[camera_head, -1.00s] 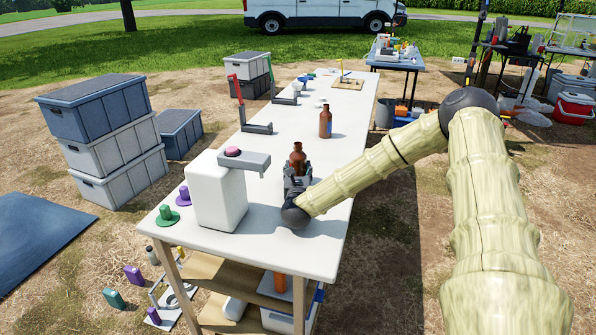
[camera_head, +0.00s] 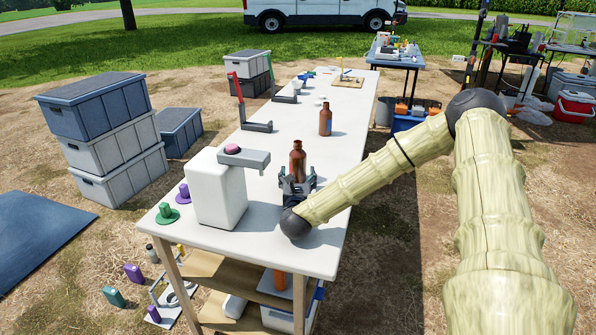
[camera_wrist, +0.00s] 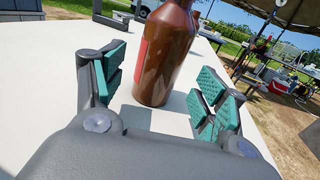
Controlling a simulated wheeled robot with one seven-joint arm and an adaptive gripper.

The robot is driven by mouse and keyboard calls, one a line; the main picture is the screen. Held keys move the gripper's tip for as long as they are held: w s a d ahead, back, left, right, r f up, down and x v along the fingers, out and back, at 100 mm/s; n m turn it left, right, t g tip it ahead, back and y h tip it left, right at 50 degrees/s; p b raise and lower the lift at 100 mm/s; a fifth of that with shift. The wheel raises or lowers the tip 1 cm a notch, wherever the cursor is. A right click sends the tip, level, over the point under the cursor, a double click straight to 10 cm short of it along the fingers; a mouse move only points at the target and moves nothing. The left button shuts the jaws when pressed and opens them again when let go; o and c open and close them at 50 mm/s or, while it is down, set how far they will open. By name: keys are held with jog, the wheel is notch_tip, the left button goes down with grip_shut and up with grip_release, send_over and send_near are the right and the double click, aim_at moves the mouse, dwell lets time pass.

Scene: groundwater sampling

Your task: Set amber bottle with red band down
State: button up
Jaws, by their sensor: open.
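An amber bottle (camera_head: 298,160) stands upright on the white table, just beyond my gripper. In the wrist view the bottle (camera_wrist: 165,55) stands between the tips of the green-padded fingers, with a strip of red band at its left edge. My gripper (camera_head: 297,183) is open, and in the wrist view its fingers (camera_wrist: 158,95) are spread with gaps on both sides of the bottle. The bottle's top is cut off in the wrist view. A second amber bottle (camera_head: 325,120) stands farther back on the table.
A white dispenser-like block (camera_head: 216,195) with a pink top stands left of my gripper. Green and purple pieces (camera_head: 168,214) lie at the table's left edge. Red-handled (camera_head: 236,87) and dark stands line the left side. The table's right side (camera_head: 350,150) is clear.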

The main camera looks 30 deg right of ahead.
jog(key=v, duration=0.6)
jog(key=shift+s+a, duration=0.35)
jog(key=shift+s, duration=0.15)
jog(key=shift+r, duration=0.15)
